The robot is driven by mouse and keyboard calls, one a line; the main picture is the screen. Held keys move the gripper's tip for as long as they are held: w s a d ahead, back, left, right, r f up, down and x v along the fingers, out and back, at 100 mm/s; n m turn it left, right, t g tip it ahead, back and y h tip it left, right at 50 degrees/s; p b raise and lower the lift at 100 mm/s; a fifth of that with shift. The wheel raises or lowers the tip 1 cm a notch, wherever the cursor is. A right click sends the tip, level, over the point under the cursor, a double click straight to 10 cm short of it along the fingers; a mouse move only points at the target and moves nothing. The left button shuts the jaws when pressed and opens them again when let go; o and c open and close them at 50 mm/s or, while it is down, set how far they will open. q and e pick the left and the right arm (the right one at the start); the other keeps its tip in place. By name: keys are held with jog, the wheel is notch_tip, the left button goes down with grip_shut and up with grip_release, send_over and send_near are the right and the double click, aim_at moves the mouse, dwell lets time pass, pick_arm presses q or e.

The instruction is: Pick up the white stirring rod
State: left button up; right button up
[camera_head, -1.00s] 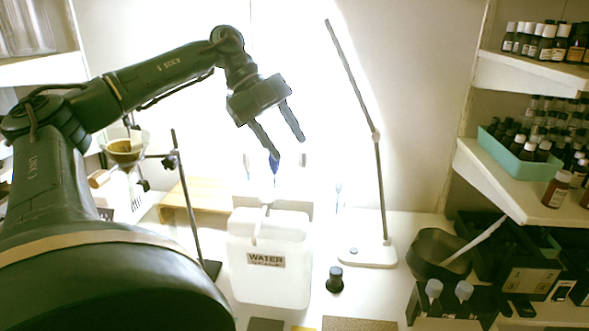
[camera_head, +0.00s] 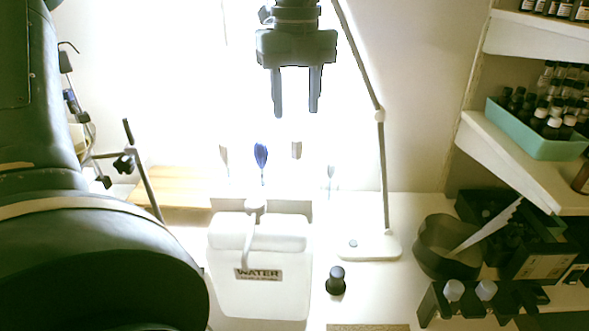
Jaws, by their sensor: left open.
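A white stirring rod (camera_head: 486,229) leans in a dark bowl-like pot (camera_head: 432,256) at the lower right. Its upper end sticks out over the pot's right side, pointing up and to the right. Its lower end is inside the pot. My left gripper (camera_head: 296,111) hangs at the top centre with its two fingers pointing down. It is open, with nothing between the fingers, and is well above and to the left of the rod. My right gripper does not show.
A white WATER canister (camera_head: 260,295) stands left of centre. A dark-capped bottle (camera_head: 336,281) and a lamp (camera_head: 381,170) stand between it and the pot. Shelves with a teal tray (camera_head: 535,140) of bottles overhang the right side. A dark rack (camera_head: 470,303) stands before the pot.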

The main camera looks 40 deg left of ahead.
aim_at(296, 138)
pick_arm(q)
notch_tip(296, 138, down, 10)
jog(key=shift+d+p, duration=0.1)
jog(key=shift+p, duration=0.35)
jog(key=shift+c, duration=0.5)
jog(key=c, duration=0.8)
notch_tip(296, 138, up, 10)
jog(key=shift+r, duration=0.1)
jog(key=shift+s, duration=0.2)
